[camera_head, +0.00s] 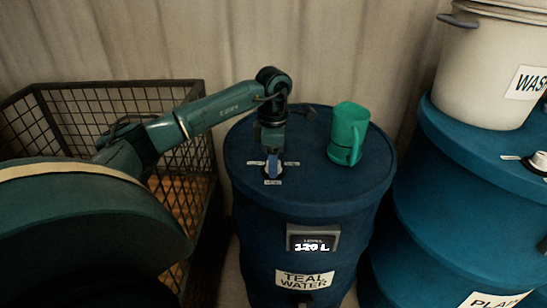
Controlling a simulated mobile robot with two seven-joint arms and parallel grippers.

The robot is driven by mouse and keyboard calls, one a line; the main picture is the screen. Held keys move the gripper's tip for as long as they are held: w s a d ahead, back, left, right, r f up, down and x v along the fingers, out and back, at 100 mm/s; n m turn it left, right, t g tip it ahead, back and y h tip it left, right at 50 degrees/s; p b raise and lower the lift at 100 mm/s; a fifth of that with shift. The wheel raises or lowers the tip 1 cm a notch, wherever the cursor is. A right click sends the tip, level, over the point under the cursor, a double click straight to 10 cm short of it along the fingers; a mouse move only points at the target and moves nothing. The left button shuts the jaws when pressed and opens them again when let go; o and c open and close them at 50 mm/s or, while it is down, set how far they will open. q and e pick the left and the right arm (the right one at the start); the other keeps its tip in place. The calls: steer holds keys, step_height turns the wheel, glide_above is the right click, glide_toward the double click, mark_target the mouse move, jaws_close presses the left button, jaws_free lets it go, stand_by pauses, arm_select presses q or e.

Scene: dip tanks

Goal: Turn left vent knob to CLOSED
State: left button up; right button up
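My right gripper is not in view.
A green mug-like jug (347,134) stands on the same drum, right of my gripper. A second blue drum (450,205) at right carries a white pot (487,65) and another vent knob (540,160). A wire-mesh crate (190,88) stands at left.

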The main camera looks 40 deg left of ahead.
arm_select(q)
steer(key=c, duration=0.9)
steer(key=shift+c, duration=0.2)
